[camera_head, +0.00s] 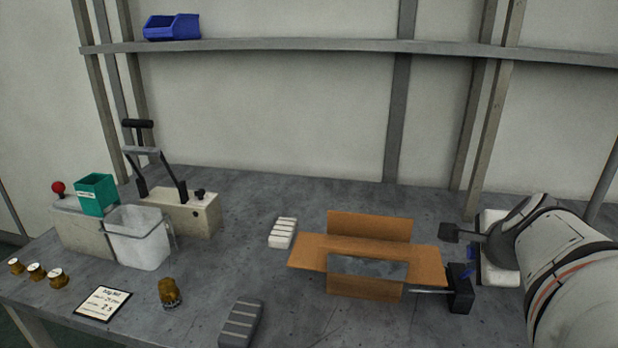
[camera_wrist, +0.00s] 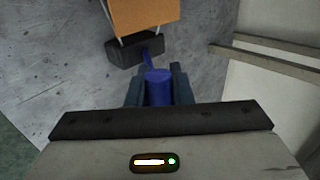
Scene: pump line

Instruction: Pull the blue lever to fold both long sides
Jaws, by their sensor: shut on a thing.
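The open cardboard box (camera_head: 365,287) lies on the grey table with its flaps spread outward in the head view. One cardboard flap (camera_wrist: 146,14) shows at the top of the wrist view. A black block (camera_head: 461,288) stands to the right of the box, joined to it by a thin rod. The blue lever (camera_wrist: 158,88) rises from this block in the wrist view. My gripper (camera_wrist: 158,92) is shut on the lever's blue knob, one finger on each side. In the head view my arm hides most of the gripper, and only small blue bits of the lever show.
A clear bin (camera_head: 140,240), a green container (camera_head: 96,195) and a lever press (camera_head: 180,208) stand at the left. A grey ribbed block (camera_head: 240,322) and a white ribbed block (camera_head: 283,233) lie near the box. A shelf post (camera_head: 490,120) rises behind my arm.

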